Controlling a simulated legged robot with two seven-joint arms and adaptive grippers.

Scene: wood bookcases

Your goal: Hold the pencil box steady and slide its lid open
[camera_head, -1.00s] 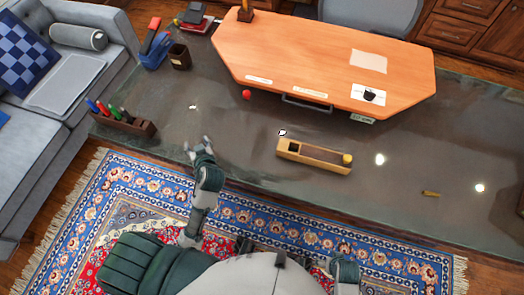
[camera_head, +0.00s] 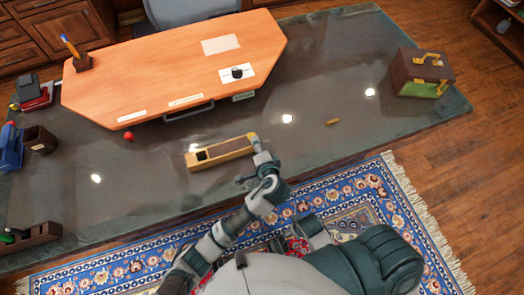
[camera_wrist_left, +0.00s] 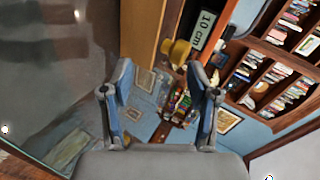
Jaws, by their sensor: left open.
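The long light-wood pencil box (camera_head: 190,163) lies on the dark glass tabletop in the head view. My right gripper is out of view.
An orange wooden desk board (camera_head: 170,70) with a handle lies behind the box. A red ball (camera_head: 129,136) is at left, a small brass-coloured piece (camera_head: 332,122) at right. A brown and green case (camera_head: 420,75) stands far right. Glass between is clear.

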